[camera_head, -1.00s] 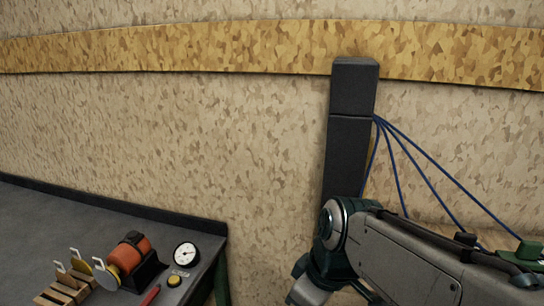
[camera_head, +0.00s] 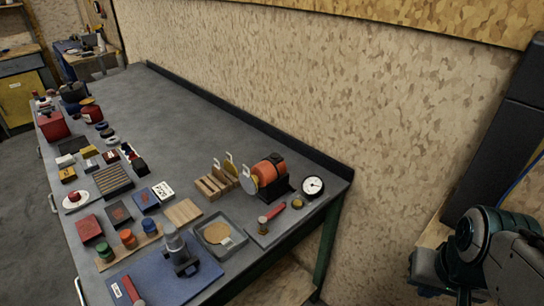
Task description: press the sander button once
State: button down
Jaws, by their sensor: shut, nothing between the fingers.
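The sander (camera_head: 268,172) has an orange motor body on a black base, with a pale yellow disc at its left. It stands near the right end of the grey workbench (camera_head: 190,110). A small yellowish button (camera_head: 300,203) sits just right of the sander, below the round white gauge (camera_head: 313,187); its details are too small to tell. My arm's dark teal joint and grey link show at the lower right, beyond the bench's right end. My gripper is out of view.
Wooden blocks in a rack stand just left of the sander. A red-handled tool (camera_head: 272,212), a grey tray (camera_head: 220,236) and a microscope-like device (camera_head: 178,250) lie in front. Many small items fill the bench's left side. Its back strip is clear.

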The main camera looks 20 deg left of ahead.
aim_at(274, 155)
jog(key=u, duration=1.15)
